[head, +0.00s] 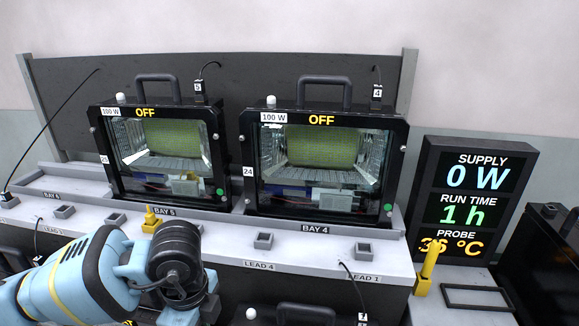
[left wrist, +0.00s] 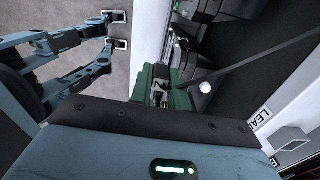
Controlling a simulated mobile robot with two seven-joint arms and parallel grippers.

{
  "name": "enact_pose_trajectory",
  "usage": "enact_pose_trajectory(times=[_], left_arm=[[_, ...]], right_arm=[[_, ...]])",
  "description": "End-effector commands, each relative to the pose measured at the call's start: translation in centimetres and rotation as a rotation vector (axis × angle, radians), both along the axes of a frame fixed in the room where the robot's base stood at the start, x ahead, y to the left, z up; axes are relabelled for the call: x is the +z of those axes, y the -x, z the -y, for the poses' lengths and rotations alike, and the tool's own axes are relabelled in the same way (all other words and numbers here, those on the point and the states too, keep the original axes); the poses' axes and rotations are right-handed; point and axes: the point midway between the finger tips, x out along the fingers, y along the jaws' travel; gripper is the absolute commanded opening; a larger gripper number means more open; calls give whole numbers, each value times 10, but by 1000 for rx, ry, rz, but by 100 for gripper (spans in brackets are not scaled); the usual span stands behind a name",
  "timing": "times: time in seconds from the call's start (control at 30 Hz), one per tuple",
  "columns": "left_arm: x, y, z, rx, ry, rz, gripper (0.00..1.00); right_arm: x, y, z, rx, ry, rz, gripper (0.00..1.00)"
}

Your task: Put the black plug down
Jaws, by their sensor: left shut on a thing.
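My left arm comes in at the lower left of the head view, and its black wrist (head: 175,250) hides the fingers there. In the left wrist view my left gripper (left wrist: 166,98) has green fingers shut on a small dark piece, the black plug (left wrist: 160,86). A pale label, seemingly a 2, shows on it. The fingers cover most of the plug. A dark cable (left wrist: 245,65) runs from near the fingers toward the upper right. I cannot tell whether the plug touches anything.
Two floodlight housings (head: 211,118) (head: 399,147), both reading OFF, stand behind a grey ledge (head: 300,252). Small square sockets (head: 263,241) line the ledge. A yellow probe (head: 430,262) stands by the supply display (head: 468,200).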

Motion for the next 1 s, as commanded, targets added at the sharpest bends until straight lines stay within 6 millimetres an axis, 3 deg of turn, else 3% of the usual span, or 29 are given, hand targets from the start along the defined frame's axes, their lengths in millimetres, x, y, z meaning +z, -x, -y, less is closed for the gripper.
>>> enact_pose_trajectory(times=[1.0], left_arm=[[2,-3,-9,-1362,-3,-2,0]], right_arm=[[-2,2,-1,-1,-2,-5,42]])
